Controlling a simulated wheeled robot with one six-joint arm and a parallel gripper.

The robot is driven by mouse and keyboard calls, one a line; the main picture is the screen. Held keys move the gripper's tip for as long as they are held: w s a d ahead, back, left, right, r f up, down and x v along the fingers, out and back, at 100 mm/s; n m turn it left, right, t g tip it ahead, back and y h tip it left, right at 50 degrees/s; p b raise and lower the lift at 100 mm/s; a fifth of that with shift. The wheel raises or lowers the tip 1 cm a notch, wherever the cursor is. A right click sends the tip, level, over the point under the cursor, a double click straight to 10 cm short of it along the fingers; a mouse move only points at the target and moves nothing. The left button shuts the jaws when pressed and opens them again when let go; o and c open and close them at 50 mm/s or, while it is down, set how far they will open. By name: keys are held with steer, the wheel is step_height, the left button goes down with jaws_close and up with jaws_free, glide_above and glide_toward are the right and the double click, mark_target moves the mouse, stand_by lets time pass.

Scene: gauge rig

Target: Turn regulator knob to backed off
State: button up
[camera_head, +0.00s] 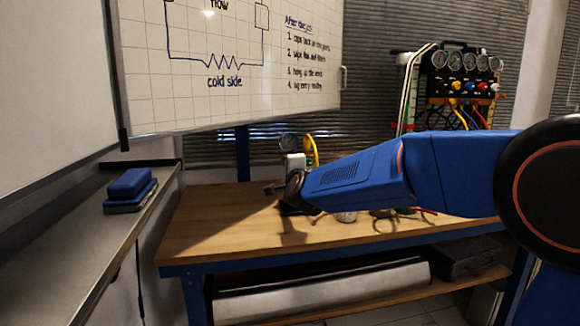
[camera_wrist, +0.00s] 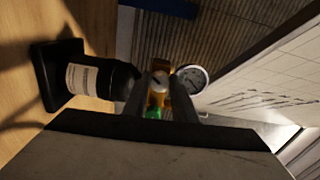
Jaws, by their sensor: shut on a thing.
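The regulator knob (camera_wrist: 158,86) shows in the wrist view as a small pale round face with a dark mark, on a brass-coloured body. My gripper (camera_wrist: 162,100) has a finger on each side of it and is shut on it. A round white-faced gauge (camera_wrist: 191,78) sits just right of the fingers. In the head view my gripper (camera_head: 283,188) is over the bench at the regulator, and the gauge (camera_head: 288,142) stands above it. The knob is hidden there by my gripper and arm.
A dark cylinder with a white label (camera_wrist: 82,78) stands beside the knob on a black base. A yellow hose (camera_head: 312,151) rises behind my arm. The wooden bench (camera_head: 215,220) is clear at its left. A gauge manifold (camera_head: 465,75) is at the back right.

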steer(key=n, duration=2.5)
steer(key=shift+d+f, duration=0.2)
steer(key=shift+f, duration=0.05)
stand_by(0.3)
steer(key=o, duration=1)
steer(key=shift+o, duration=0.2)
steer(key=shift+r, duration=0.1)
